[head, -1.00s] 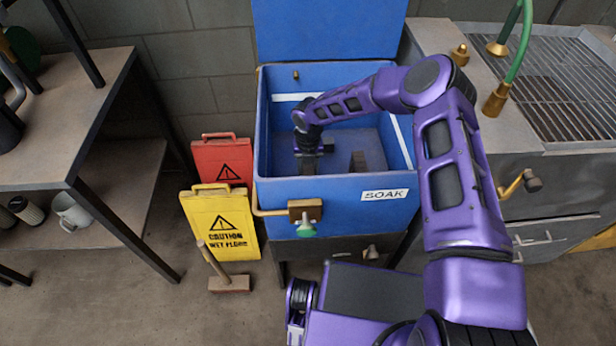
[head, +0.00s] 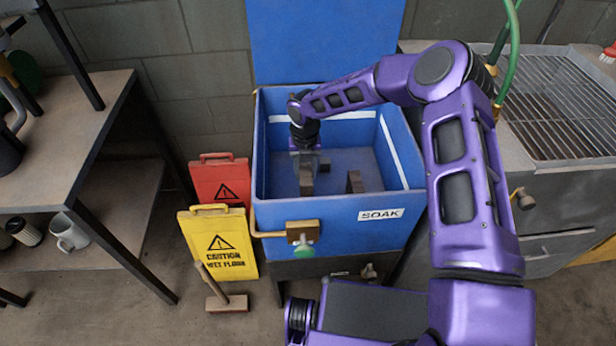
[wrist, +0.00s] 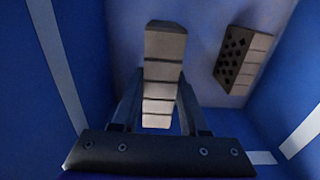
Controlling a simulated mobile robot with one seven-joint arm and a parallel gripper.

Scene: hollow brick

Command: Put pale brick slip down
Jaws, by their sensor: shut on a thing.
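The pale brick slip (wrist: 164,60) is a long, narrow block with pale bands across it, between my gripper's two fingers in the wrist view. My gripper (wrist: 160,98) is shut on it and reaches down inside the blue soak tub (head: 335,213). In the head view my gripper (head: 306,163) is at the left part of the tub, with the slip (head: 306,182) below it. I cannot tell whether the slip touches the tub floor.
A hollow brick with dark holes (wrist: 243,58) stands in the tub to the right; it shows in the head view (head: 355,182). The tub walls surround my gripper. Floor between the two bricks is bare. The raised lid (head: 325,40) is behind.

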